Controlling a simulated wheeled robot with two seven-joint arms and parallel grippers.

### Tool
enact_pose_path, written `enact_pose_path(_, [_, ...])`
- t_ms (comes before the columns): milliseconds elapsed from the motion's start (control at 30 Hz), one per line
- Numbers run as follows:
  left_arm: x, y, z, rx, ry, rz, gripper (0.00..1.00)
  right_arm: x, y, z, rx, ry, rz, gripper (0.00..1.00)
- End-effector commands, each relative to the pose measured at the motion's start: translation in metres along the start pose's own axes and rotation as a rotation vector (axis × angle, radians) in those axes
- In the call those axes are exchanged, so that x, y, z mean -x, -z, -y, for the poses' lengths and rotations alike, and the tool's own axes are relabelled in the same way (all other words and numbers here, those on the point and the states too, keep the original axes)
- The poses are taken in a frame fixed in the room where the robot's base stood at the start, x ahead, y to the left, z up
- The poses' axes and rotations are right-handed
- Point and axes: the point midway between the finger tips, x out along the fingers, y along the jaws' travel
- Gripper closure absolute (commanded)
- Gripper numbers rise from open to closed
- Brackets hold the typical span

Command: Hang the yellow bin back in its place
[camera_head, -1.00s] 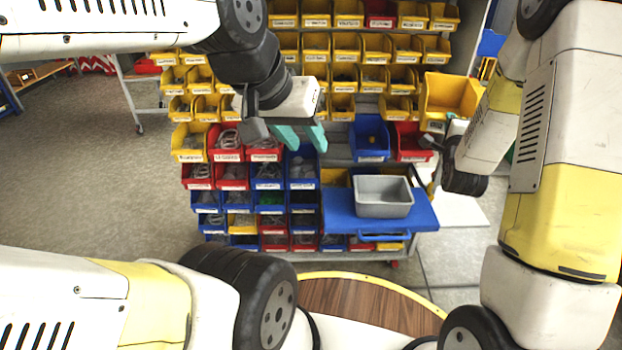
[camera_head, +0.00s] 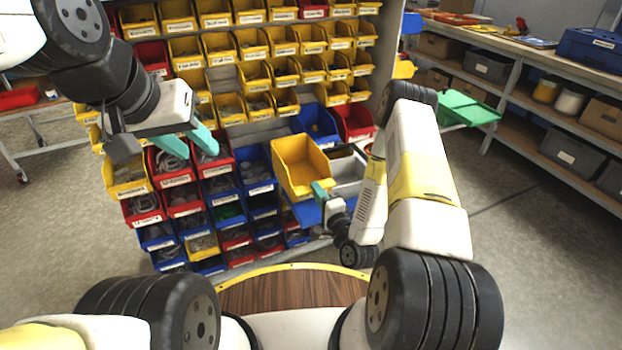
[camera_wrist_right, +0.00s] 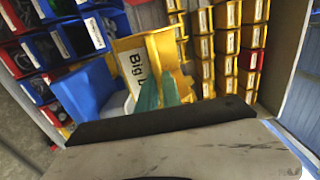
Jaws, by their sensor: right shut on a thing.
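The large yellow bin (camera_head: 297,167) is in front of the lower right part of the bin rack, tilted, with its open top facing up. My right gripper (camera_head: 321,190) is shut on its near right side. In the right wrist view, the teal fingers (camera_wrist_right: 160,92) are at the bin's wall (camera_wrist_right: 158,52), beside a white label reading "Big". My left gripper (camera_head: 190,148) is open and empty, in front of the rack's left side. A bare grey strip (camera_head: 257,129) of the rack shows left of a blue bin (camera_head: 316,126). The yellow bin hides part of the rack behind it.
The rack holds rows of yellow, red and blue bins. A grey bin (camera_head: 347,168) stands behind my right gripper, partly hidden. A shelf unit (camera_head: 530,100) with boxes stands at the right, with a green tray (camera_head: 467,109) near its front. Floor is clear at the lower right.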

Motion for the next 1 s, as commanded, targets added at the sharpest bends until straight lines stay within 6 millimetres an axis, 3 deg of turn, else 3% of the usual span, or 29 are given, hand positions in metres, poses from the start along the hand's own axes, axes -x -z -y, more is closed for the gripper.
enact_pose_path(100, [0.0, 0.0, 0.0, 0.0, 0.0, 0.0, 0.64, 0.011, -0.007, -0.008, -0.001, 0.0, -0.002, 1.0])
enact_pose_path(267, [0.0, 0.0, 0.0, 0.0, 0.0, 0.0, 0.64, 0.008, -0.009, -0.009, 0.003, 0.004, -0.001, 1.0])
enact_pose_path(1000, [0.0, 0.0, 0.0, 0.0, 0.0, 0.0, 0.64, -0.058, -0.008, -0.009, 0.004, 0.004, 0.0, 1.0])
